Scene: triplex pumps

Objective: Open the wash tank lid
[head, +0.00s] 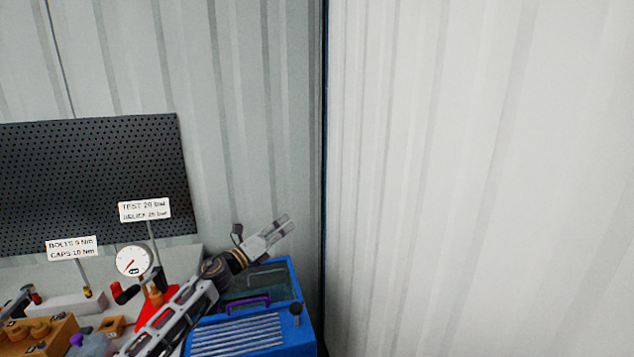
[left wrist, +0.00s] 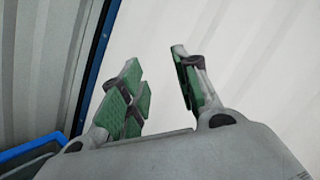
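The blue wash tank (head: 306,335) stands at the lower middle of the head view, with a slatted white panel on its front part. A purple handle (head: 248,304) lies on its top, at the front of a dark greenish area that looks like the lid (head: 268,283); my arm partly covers it, and I cannot tell if the lid is raised. My left gripper (head: 284,224) is above the tank's back, pointing up and right, clear of the handle. In the left wrist view the gripper (left wrist: 154,60) has its green-padded fingers apart with nothing between them. My right gripper is out of view.
A workbench to the left holds a round gauge (head: 133,261), a red stand (head: 152,308), sign plates (head: 144,209) and a wooden block (head: 40,335). A black pegboard (head: 90,180) stands behind it. Corrugated walls (head: 480,180) close off the back and right.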

